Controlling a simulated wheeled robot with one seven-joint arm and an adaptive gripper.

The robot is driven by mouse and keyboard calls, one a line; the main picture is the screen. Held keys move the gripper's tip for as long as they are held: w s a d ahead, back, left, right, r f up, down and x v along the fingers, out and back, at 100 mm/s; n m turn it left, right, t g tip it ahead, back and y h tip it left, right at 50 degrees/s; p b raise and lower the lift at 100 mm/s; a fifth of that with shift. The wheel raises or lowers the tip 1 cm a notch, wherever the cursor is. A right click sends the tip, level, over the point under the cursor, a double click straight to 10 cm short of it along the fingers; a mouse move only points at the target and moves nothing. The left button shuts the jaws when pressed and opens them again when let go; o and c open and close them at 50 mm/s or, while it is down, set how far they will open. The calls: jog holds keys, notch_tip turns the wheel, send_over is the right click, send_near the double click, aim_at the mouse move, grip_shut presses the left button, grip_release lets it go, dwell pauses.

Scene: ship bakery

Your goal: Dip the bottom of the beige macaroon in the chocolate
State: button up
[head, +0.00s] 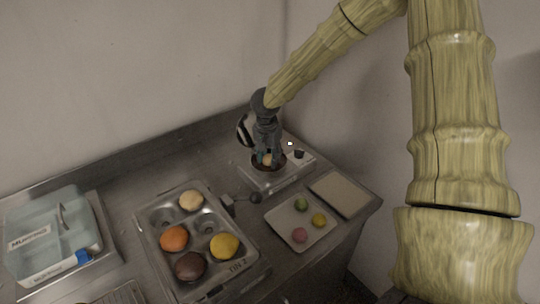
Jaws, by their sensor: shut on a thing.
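My gripper (266,160) points down over the chocolate pot (282,164), a dark round opening in a metal warmer (275,182). It is shut on the beige macaroon (265,159), which shows as a small pale patch between the fingers. The macaroon is at or just above the opening; I cannot tell whether its bottom touches the chocolate. The fingers hide most of the macaroon and part of the pot.
A metal tin (150,240) holds several round pieces, including an orange one (174,238). A tray (290,232) holds green, yellow and pink macaroons. A beige mat (340,194) lies to its right. A clear labelled box (50,235) stands at left.

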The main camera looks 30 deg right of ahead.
jog(key=shift+f, duration=0.5)
dwell(0.3)
jog(key=shift+r+p, duration=1.85)
jog(key=shift+p, duration=0.85)
dwell(0.8)
jog(key=shift+r+p, duration=2.95)
jog(key=shift+p, duration=0.45)
